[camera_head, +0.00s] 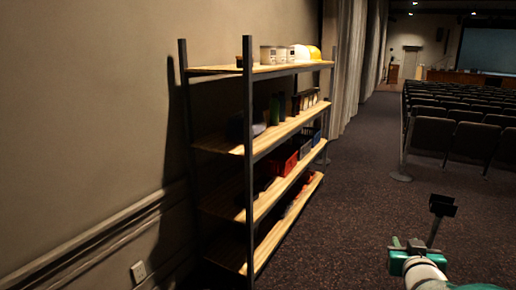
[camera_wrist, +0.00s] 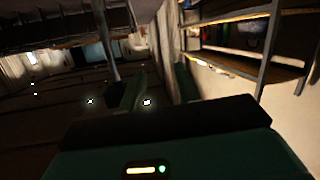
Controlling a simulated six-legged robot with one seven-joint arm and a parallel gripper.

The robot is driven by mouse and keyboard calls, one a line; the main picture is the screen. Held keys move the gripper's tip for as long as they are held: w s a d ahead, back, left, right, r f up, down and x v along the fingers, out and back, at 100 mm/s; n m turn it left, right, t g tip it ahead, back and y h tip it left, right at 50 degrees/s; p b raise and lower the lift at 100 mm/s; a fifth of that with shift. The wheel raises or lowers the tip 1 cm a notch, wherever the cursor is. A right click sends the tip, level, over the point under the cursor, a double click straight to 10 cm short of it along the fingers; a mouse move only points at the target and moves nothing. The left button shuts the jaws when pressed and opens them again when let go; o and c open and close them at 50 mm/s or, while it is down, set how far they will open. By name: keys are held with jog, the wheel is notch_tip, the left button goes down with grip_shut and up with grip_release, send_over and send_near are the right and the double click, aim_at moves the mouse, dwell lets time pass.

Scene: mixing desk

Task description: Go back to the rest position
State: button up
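My gripper shows at the lower right of the head view (camera_head: 420,246), green and pale, out over the dark carpet to the right of the shelf unit. A small black part on a thin stem stands up beside it; I cannot tell what it is. In the wrist view, two dark green fingers (camera_wrist: 160,88) stand apart with background showing between them. Nothing is seen held between them. The wrist picture looks upside down, with the shelf at upper right.
A metal-framed shelf unit (camera_head: 247,140) with wooden boards stands along the left wall, holding white tubs (camera_head: 268,55), a yellow helmet (camera_head: 314,53) and a red crate (camera_head: 283,161). Rows of seats (camera_head: 460,132) and a grey post (camera_head: 404,150) are at right. The carpet between is clear.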

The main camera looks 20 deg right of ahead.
jog(key=w+a+n+g+y, duration=0.15)
jog(key=w+a, duration=0.25)
jog(key=a, duration=0.8)
jog(key=s+a+n+g+y, duration=0.2)
jog(key=s+a+y, duration=0.2)
jog(key=a, duration=0.8)
jog(key=s+a+n+g+y, duration=0.3)
jog(key=s+a+y, duration=0.1)
jog(key=a, duration=0.8)
jog(key=shift+s+a+f, duration=0.3)
jog(key=shift+s, duration=0.15)
jog(key=shift+d, duration=0.2)
